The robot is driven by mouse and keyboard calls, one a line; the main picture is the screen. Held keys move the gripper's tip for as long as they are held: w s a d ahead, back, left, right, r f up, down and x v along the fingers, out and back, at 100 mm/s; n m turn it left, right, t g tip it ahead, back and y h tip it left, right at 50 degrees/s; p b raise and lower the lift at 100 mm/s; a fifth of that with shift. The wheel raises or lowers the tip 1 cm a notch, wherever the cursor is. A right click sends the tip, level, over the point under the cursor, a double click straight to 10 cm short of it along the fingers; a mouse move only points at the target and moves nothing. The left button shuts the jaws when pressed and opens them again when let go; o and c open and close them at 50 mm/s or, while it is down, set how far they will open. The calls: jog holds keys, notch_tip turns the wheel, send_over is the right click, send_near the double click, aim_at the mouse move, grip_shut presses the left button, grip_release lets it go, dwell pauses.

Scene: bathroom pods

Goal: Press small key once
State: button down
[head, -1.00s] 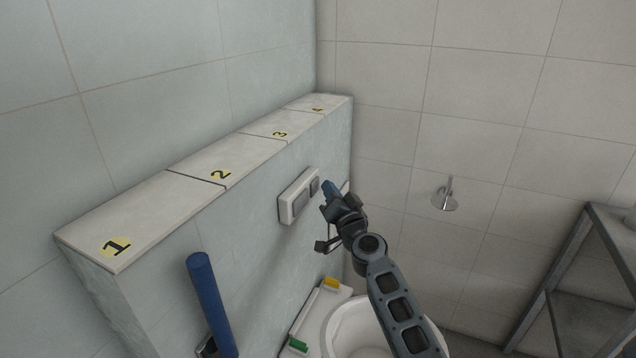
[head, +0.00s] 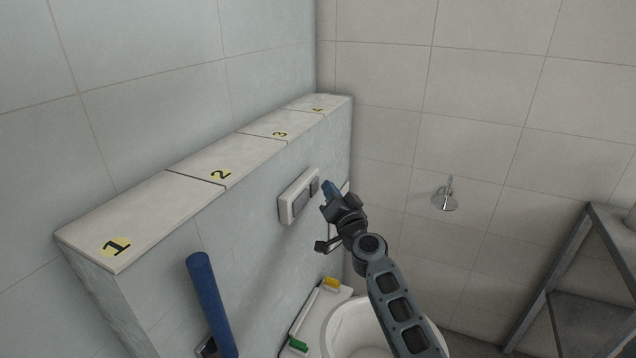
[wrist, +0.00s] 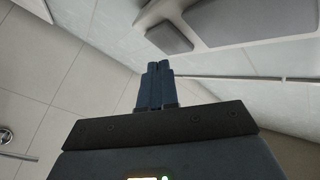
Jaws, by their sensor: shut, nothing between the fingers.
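A white flush plate (head: 286,213) is mounted on the tiled low wall. It carries a larger grey key (head: 300,201) and a small grey key (head: 314,186) at its far right end. My gripper (head: 328,188) is shut and empty, just right of the small key, with a narrow gap seen in the head view. In the wrist view, the shut fingertips (wrist: 158,66) point toward the small key (wrist: 169,38), which lies just beyond them. The larger key (wrist: 245,18) is to its right. Neither key looks visibly pushed in.
A ledge (head: 135,212) with numbered tiles tops the low wall. A blue bar (head: 208,300) stands out in front at left. A white toilet (head: 340,335) lies below my arm, near yellow and green blocks.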

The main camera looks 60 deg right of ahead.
jog(key=shift+w+f, duration=0.1)
jog(key=shift+w+f+b, duration=0.25)
jog(key=shift+w+b, duration=0.1)
jog(key=shift+w+a, duration=0.1)
jog(key=shift+w, duration=0.35)
dwell(1.0)
jog(key=shift+s, duration=0.9)
jog(key=shift+f, duration=0.1)
jog(key=s, duration=0.1)
jog(key=s+b, duration=0.1)
jog(key=s, duration=0.1)
jog(key=s+b, duration=0.1)
jog(key=s, duration=0.1)
jog(key=shift+d, duration=0.35)
